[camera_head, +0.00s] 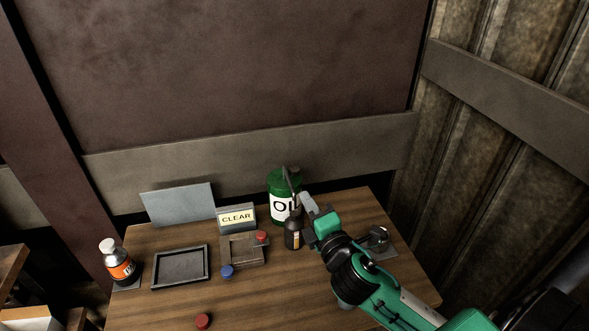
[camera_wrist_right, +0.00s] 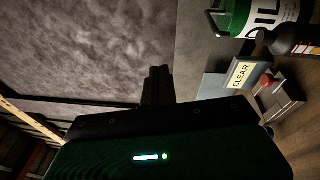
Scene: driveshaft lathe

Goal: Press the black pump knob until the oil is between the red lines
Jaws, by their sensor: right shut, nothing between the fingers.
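A green oil can (camera_head: 281,185) with a white label stands at the back of the wooden table; its top is partly covered by my right gripper (camera_head: 289,174). The can also shows at the top right of the right wrist view (camera_wrist_right: 236,17). My right gripper is shut and empty, its dark fingers pointing up over the can in the head view; contact cannot be told. A small dark bottle (camera_head: 293,238) stands in front of the can. A dark rounded fitting (camera_head: 378,235) sits at the right, partly behind my arm. I cannot tell which part is the pump knob.
A "CLEAR" sign (camera_head: 237,217), a grey fixture (camera_head: 241,251) with red and blue knobs, a black tray (camera_head: 180,268) and an orange-labelled bottle (camera_head: 121,268) stand leftward. A red knob (camera_head: 203,320) lies in front. The table (camera_head: 270,300) is clear at front centre.

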